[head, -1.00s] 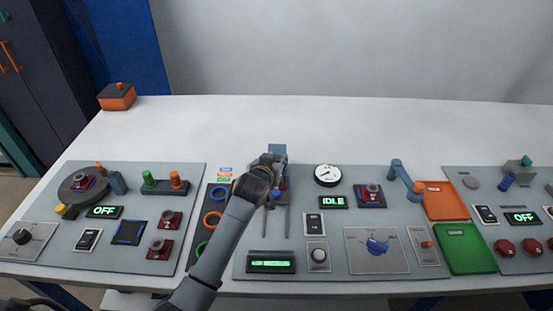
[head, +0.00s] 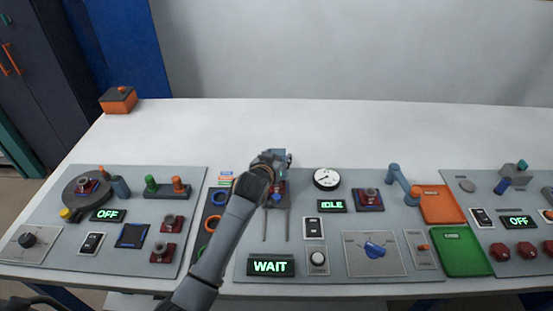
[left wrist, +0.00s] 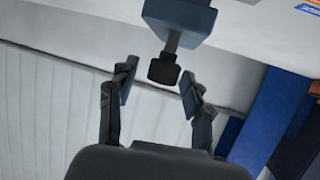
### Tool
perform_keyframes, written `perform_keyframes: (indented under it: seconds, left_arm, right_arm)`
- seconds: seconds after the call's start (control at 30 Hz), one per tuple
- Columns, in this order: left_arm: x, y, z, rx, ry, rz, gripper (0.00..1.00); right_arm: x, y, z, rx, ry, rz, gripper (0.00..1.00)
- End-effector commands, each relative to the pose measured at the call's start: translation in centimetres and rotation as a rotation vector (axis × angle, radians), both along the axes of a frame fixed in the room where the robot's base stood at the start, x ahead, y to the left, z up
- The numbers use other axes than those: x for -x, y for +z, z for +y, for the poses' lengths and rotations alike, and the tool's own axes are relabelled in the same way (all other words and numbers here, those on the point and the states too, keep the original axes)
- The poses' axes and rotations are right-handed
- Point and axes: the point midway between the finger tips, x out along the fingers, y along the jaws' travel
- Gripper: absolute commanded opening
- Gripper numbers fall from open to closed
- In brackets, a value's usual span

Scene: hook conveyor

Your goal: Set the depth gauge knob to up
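My left gripper (head: 272,163) is over the back of the middle panel, at a blue-grey block (head: 288,157). In the left wrist view, its two fingers (left wrist: 158,88) are apart. A dark knob (left wrist: 164,71) on a short shaft from a blue-grey block (left wrist: 180,20) sits between them, with gaps visible on both sides. I cannot tell if this is the depth gauge knob; no label is readable. A blue knob (head: 375,250) sits on a grey dial plate (head: 358,266) at the front right. A round white gauge (head: 327,178) stands near the middle. My right gripper is not in view.
A green-lit display reads WAIT (head: 270,267); another reads IDLE (head: 331,206). A grey rotary knob (head: 318,258) and a rocker switch (head: 313,229) are nearby. Orange (head: 442,203) and green (head: 461,250) trays lie to the right.

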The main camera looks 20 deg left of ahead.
Motion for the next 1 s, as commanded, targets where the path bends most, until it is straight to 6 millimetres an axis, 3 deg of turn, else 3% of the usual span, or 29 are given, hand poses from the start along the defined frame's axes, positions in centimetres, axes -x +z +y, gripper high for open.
perform_keyframes:
  seconds: [0.37,0.8,1.0]
  left_arm:
    - [0.7,0.0,0.0,0.000,0.000,0.004,0.52]
    - [8.0,3.0,-0.1,0.000,0.000,0.004,0.52]
    - [10.5,4.1,-0.2,-0.001,0.000,0.003,0.52]
  right_arm:
    - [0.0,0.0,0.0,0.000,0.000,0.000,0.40]
    - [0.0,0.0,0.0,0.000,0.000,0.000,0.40]
    - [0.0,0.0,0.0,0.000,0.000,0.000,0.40]
